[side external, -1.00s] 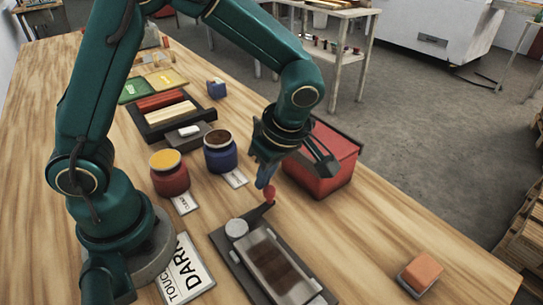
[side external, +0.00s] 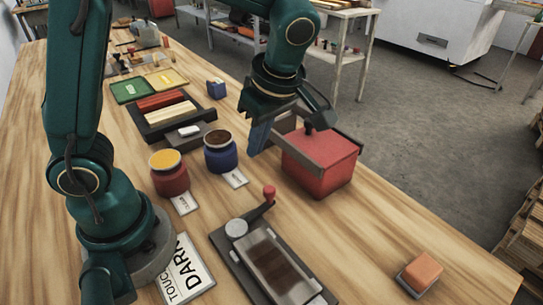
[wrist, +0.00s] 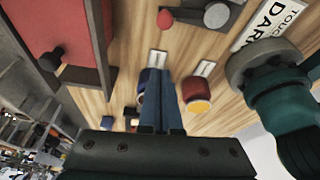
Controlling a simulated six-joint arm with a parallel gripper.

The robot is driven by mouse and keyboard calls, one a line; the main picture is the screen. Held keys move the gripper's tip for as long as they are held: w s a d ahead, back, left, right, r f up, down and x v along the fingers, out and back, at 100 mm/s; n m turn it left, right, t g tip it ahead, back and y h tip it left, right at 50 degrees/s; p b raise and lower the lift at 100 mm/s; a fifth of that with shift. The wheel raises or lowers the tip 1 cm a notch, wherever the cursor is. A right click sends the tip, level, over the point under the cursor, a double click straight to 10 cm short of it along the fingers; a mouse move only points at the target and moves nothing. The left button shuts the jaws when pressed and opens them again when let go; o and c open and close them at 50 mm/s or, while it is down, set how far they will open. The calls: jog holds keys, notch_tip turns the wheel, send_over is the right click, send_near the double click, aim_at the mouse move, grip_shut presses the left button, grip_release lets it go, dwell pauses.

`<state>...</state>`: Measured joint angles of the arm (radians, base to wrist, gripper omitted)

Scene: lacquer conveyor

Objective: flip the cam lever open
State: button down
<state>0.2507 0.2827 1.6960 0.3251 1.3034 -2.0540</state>
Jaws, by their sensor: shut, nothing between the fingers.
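The cam lever is a dark arm with a red ball knob (side external: 269,191), joined to a grey round hub (side external: 237,228) at the far end of a dark clamp fixture. The lever points away from the fixture, with its knob raised. A dark brown panel (side external: 280,268) lies in the fixture. My gripper (side external: 257,140) is shut and empty, above the table beside the red box and apart from the knob. In the wrist view the blue fingers (wrist: 161,75) are together, and the red knob (wrist: 165,19) shows beyond them at the top.
A red lidded box (side external: 320,160) stands right of my gripper. A red jar (side external: 169,175) and a blue jar (side external: 220,153) stand to the left with small cards. An orange block (side external: 425,270) sits at the front right. Bare table lies between it and the fixture.

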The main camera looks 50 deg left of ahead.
jog(key=shift+v, duration=1.45)
jog(key=s+a+r+m+t+h, duration=0.1)
jog(key=s+a+r+t, duration=0.1)
jog(key=s+r, duration=0.2)
jog(key=shift+s+d+f+m+t+h, duration=0.4)
jog(key=shift+s+m+t, duration=0.3)
jog(key=shift+m, duration=2.35)
jog(key=shift+s+d+f+m+t+h, duration=0.2)
jog(key=shift+s+f+m+t+h, duration=0.45)
jog(key=shift+m, duration=2.35)
jog(key=shift+s+d+f+m+t+h, duration=0.35)
jog(key=shift+s+m+t, duration=0.4)
jog(key=shift+m, duration=2.3)
jog(key=shift+s, duration=0.1)
